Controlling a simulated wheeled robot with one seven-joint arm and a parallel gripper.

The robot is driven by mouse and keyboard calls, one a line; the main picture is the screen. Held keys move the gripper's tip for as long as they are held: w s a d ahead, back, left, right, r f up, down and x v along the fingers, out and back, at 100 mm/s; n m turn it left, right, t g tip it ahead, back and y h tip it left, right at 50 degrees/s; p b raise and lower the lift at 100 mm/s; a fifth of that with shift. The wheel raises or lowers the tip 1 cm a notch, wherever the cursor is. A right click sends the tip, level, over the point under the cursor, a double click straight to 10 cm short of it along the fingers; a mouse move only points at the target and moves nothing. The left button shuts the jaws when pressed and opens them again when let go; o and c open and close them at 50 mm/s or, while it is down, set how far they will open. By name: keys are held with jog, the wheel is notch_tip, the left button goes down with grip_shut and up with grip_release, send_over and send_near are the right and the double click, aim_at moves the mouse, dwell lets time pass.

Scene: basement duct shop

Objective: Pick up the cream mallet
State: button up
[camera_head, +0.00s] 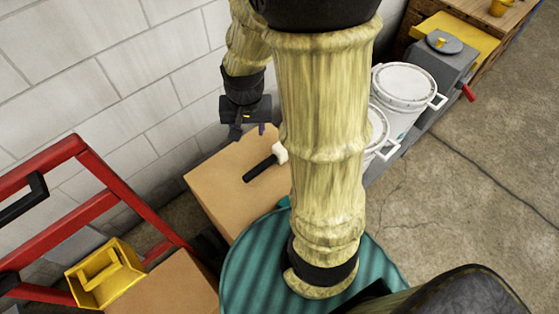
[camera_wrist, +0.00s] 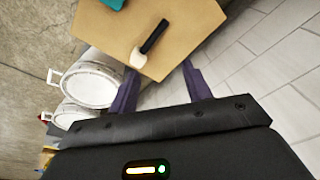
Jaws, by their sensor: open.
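The cream mallet lies on top of a cardboard box (camera_head: 218,188). In the head view its cream head (camera_head: 280,152) is partly hidden behind my arm, and its black handle (camera_head: 260,168) points to the lower left. In the wrist view the cream head (camera_wrist: 138,58) is nearer my gripper and the black handle (camera_wrist: 155,37) points away to the upper right. My gripper (camera_head: 248,132) is above the box's far side, close to the wall. Its two purple fingers (camera_wrist: 162,88) are spread apart and empty, with the mallet beyond their tips.
White lidded buckets (camera_head: 404,86) stand right of the box. A teal ribbed drum top (camera_head: 240,265) is in front. A red frame (camera_head: 100,190) and a yellow bin (camera_head: 105,273) are at left. The block wall (camera_head: 110,75) rises close behind my gripper.

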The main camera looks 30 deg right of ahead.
aim_at(265, 163)
jog(key=w+d+f+m+g+b, duration=0.1)
jog(key=w+d+f+m+b, duration=0.2)
jog(key=f, duration=0.5)
jog(key=w+d+f+m+b, duration=0.4)
jog(key=w+f+m+b, duration=0.1)
jog(key=f, duration=0.4)
jog(key=m+b, duration=0.1)
jog(key=m, duration=0.1)
jog(key=shift+w+m+g+b, duration=0.2)
jog(key=shift+m+g+b, duration=0.1)
jog(key=shift+g, duration=0.1)
notch_tip(265, 163, down, 12)
jog(key=shift+f+b, duration=0.15)
jog(key=shift+b, duration=0.8)
jog(key=shift+s+d+f+b, duration=0.1)
jog(key=shift+s+f+b, duration=0.1)
jog(key=shift+f, duration=1.15)
jog(key=shift+s+d+f+b, duration=0.1)
jog(key=shift+s+f+b, duration=0.1)
jog(key=shift+f, duration=1.1)
